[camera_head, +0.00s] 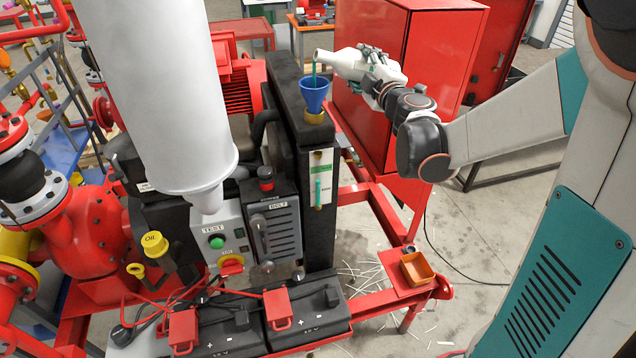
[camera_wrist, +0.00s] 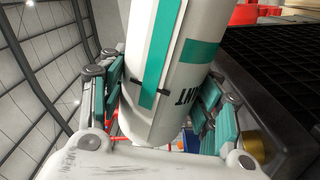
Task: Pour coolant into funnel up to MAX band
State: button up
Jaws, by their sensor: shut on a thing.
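My gripper (camera_head: 379,84) is shut on a white coolant bottle (camera_head: 345,64) with a teal stripe. The bottle lies tilted nearly level, its neck pointing left over the blue funnel (camera_head: 314,90). A thin teal stream (camera_head: 314,69) runs from the mouth down into the funnel. The funnel stands in the brass filler neck (camera_head: 314,117) on top of the black radiator (camera_head: 289,95). The sight gauge (camera_head: 320,178) on the radiator's front has a green band near its top and a teal column lower down. In the wrist view the gripper fingers clasp the bottle (camera_wrist: 165,75) on both sides.
A red cabinet (camera_head: 398,55) stands behind the bottle. A large white cylinder (camera_head: 165,85) hangs at the left front. A control box (camera_head: 275,230), batteries (camera_head: 305,318) and an orange tray (camera_head: 416,268) sit on the red skid below. Floor is open at right.

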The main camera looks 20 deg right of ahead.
jog(key=shift+d+r+n+b, duration=0.2)
jog(key=shift+r+n+b, duration=0.3)
jog(key=shift+r+n, duration=0.4)
dwell(5.4)
jog(key=shift+f, duration=0.25)
jog(key=shift+f+m+b, duration=0.35)
jog(key=shift+m+b, duration=0.25)
jog(key=shift+m, duration=0.8)
jog(key=shift+a+f+m+b, duration=0.4)
jog(key=shift+f+m+b, duration=0.4)
jog(key=shift+m, duration=0.4)
jog(key=shift+a+f+m+b, duration=0.25)
jog(key=shift+m+b, duration=0.1)
jog(key=shift+m, duration=0.35)
jog(key=shift+a+f+m+b, duration=0.15)
jog(key=shift+f+m+b, duration=0.15)
jog(key=shift+m, duration=0.4)
